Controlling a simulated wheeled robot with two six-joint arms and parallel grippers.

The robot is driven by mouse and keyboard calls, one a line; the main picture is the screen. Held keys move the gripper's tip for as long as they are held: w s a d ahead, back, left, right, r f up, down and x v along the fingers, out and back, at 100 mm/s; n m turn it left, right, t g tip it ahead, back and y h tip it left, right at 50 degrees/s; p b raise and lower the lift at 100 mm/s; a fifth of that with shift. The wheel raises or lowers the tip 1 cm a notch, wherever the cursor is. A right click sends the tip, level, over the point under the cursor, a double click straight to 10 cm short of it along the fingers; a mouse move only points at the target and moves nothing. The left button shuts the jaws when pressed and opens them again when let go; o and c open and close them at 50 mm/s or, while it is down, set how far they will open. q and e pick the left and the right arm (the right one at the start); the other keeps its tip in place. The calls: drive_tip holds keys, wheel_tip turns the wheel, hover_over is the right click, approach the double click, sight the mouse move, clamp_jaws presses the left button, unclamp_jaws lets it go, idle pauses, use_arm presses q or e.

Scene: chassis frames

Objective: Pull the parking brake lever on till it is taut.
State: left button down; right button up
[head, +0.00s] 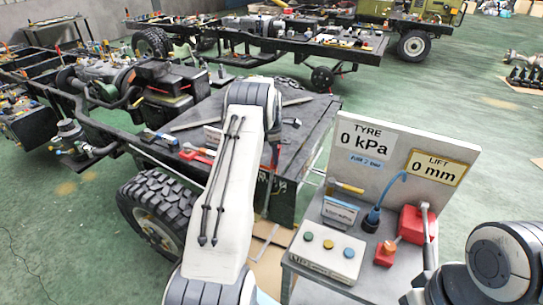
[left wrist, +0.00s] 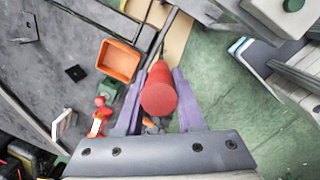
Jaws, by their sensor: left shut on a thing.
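The parking brake lever shows its red round grip (left wrist: 158,98) in the left wrist view, seen nearly end-on, with a dark bar running up behind it. My left gripper (left wrist: 160,78) has its two purple fingers on either side of the grip and is shut on it. In the head view my left arm reaches over beside the chassis, and the left gripper (head: 271,150) is mostly hidden behind the arm, with a bit of red by it. The lever's pivot and any cable are hidden.
A grey bench (head: 322,284) at front right carries a button box (head: 327,252), a red block (head: 414,223) and a sign panel reading 0 kPa and 0 mm. A black tyre (head: 158,215) stands left of my arm. An orange tray (left wrist: 118,61) lies near the grip. Green floor is open at right.

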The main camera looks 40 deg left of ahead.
use_arm(q)
drive_tip(key=c, duration=0.5)
unclamp_jaws()
drive_tip(key=r+b, duration=0.1)
drive_tip(key=r, duration=0.2)
drive_tip(key=r+b, duration=0.1)
drive_tip(key=r, duration=0.2)
drive_tip(key=s+r+b, duration=0.1)
drive_tip(key=r, duration=0.2)
drive_tip(key=shift+r, duration=0.35)
drive_tip(key=shift+s+r, duration=0.1)
drive_tip(key=shift+r, duration=0.3)
